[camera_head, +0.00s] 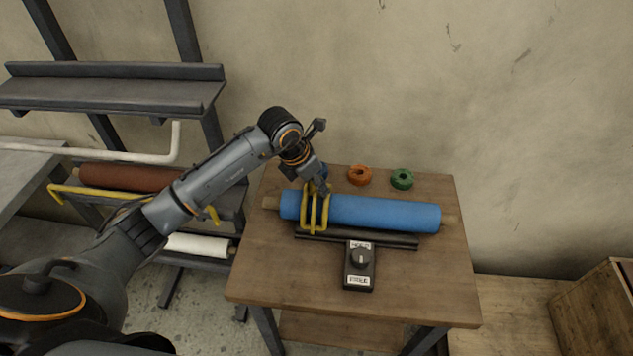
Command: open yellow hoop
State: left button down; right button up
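A blue roll (385,213) lies across the wooden table (270,282) on a dark holder. A yellow hoop-shaped piece (303,218) with upright bars stands at the roll's left part, in front of it. My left gripper (322,190) is right above and behind this piece, pointing down. Its fingertips are small and partly hidden, so I cannot tell whether they touch or hold it. On the rack at left, a bent yellow bar (92,194) runs in front of a brown roll (130,178); my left arm hides part of it. My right gripper is not in view.
A dark box with a knob (360,272) sits at the table's front middle. An orange ring (359,176) and a green ring (402,179) lie behind the roll. A white bar (120,155) and a white roll (200,245) are on the rack. The table's right front is clear.

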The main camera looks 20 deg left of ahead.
pick_arm(q)
jog(key=shift+w+r, duration=0.1)
jog(key=shift+w+a+r+g, duration=0.1)
jog(key=shift+w+r+g, duration=0.1)
jog(key=shift+w+g, duration=0.1)
jog(key=shift+w+a+r+g+h+b, duration=0.15)
jog(key=shift+w+g, duration=0.2)
jog(key=shift+w, duration=0.05)
jog(key=shift+w+a+r+g+h+b, duration=0.1)
jog(key=shift+w+r+g+h+b, duration=0.05)
jog(key=shift+w+g, duration=0.25)
jog(key=shift+w+a+r+n+g+h+b, duration=0.1)
jog(key=shift+w+a+n+g+h+b, duration=0.05)
jog(key=shift+w+g+b, duration=0.35)
jog(key=shift+w+a+r+n+g+h+b, duration=0.1)
jog(key=shift+w+n+g+h+b, duration=0.05)
jog(key=shift+w+g+b, duration=0.35)
jog(key=shift+w+a+g+b, duration=0.15)
jog(key=shift+w+g+b, duration=0.35)
jog(key=shift+b, duration=0.6)
jog(key=shift+w+a+r+g+h+b, duration=0.15)
jog(key=shift+w+g+b, duration=0.25)
jog(key=shift+b, duration=0.85)
jog(key=shift+w+a+g+h+b, duration=0.15)
jog(key=shift+w+g+b, duration=0.15)
jog(key=shift+b, duration=0.9)
jog(key=shift+w, duration=0.1)
jog(key=shift+r, duration=0.1)
